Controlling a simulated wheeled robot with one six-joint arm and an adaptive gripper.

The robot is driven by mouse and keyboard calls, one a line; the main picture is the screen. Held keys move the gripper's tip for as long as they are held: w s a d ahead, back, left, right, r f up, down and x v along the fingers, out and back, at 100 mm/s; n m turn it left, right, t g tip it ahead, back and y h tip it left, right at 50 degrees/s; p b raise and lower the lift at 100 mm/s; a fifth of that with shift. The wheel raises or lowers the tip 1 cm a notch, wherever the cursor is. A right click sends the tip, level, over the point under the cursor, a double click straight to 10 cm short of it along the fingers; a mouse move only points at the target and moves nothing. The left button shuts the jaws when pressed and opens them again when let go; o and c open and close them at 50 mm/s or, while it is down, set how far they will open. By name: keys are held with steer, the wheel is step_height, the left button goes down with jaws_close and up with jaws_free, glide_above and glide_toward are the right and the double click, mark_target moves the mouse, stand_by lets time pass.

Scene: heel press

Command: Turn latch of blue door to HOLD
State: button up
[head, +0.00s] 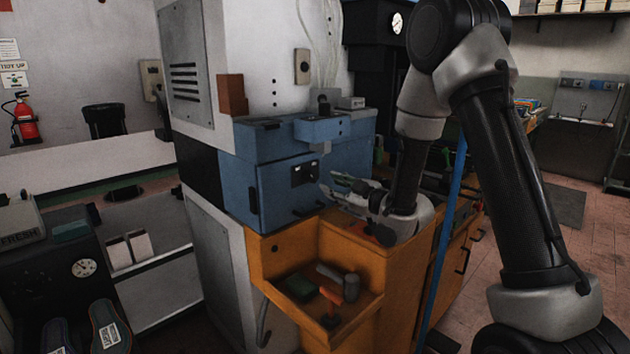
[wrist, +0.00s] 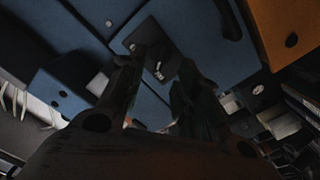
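The blue door (head: 284,197) is on the front of the blue cabinet in the head view and looks shut. Its latch (head: 305,173) is a dark plate with small light marks near the door's upper right. In the wrist view the dark latch plate (wrist: 145,40) lies ahead, between and just beyond the fingertips. Which way the latch points is too dark and small to tell. My gripper (head: 326,184) is open and empty, just right of the latch, with its fingers toward it. In the wrist view the fingers of my gripper (wrist: 158,72) stand apart; contact with the latch cannot be told.
A door handle (head: 254,201) is at the door's left edge. A blue box (head: 322,128) juts out above the door. A blue post (head: 447,230) stands right.

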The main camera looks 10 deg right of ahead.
mark_target(314, 179)
steer(key=x, duration=0.8)
steer(key=shift+s+a, duration=0.1)
steer(key=shift+s, duration=0.05)
jaws_close()
